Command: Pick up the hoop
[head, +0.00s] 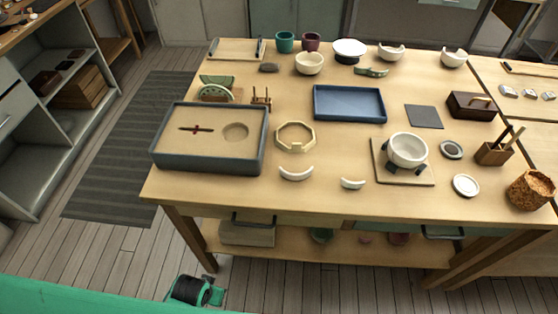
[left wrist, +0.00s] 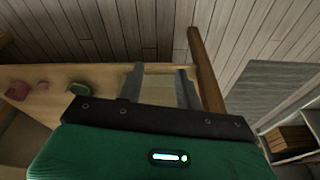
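The hoop (head: 295,148) is a pale wooden, eight-sided ring. It lies on the wooden table, right of the grey-rimmed sand tray, with nothing in it that I can make out. My left gripper (head: 196,291) is low in front of the table, well below and to the left of the hoop in the head view. In the left wrist view its two grey fingers (left wrist: 160,84) stand apart with nothing between them. The hoop is not seen in the left wrist view. My right gripper is in neither view.
The sand tray (head: 161,163) stands left of the hoop. White curved shards (head: 296,174) lie just in front. A blue tray (head: 349,117) is behind right; a white bowl (head: 408,148) on a board stands right. The table's front edge and lower shelf (head: 340,249) are near my left gripper.

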